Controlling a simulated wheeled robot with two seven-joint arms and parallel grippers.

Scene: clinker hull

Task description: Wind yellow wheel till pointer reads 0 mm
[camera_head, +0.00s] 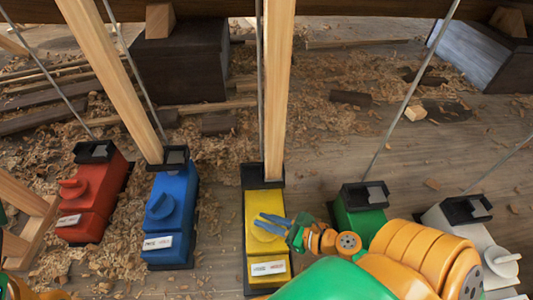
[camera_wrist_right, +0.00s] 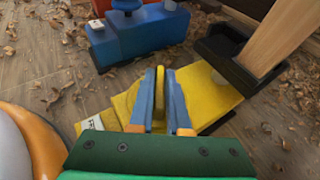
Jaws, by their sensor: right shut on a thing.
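The yellow unit (camera_head: 254,207) stands on the floor at the centre of the head view, with its yellow wheel (camera_head: 262,234) on top. My right gripper (camera_head: 271,224) comes in from the right and is shut on the wheel's raised grip. In the wrist view the right gripper (camera_wrist_right: 161,82) has its blue fingers on either side of that yellow grip (camera_wrist_right: 160,92), and the yellow unit (camera_wrist_right: 217,97) lies beneath. A white label (camera_head: 268,268) is on the unit's near end; its text is too small to read. I cannot make out a pointer or its reading.
Red (camera_head: 91,200), blue (camera_head: 181,187), green (camera_head: 360,219) and white (camera_head: 440,220) units stand in a row beside the yellow one. Wooden props (camera_head: 277,90) and thin metal rods (camera_head: 412,88) rise from them. Dark blocks (camera_head: 181,65) stand behind. Shavings litter the floor.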

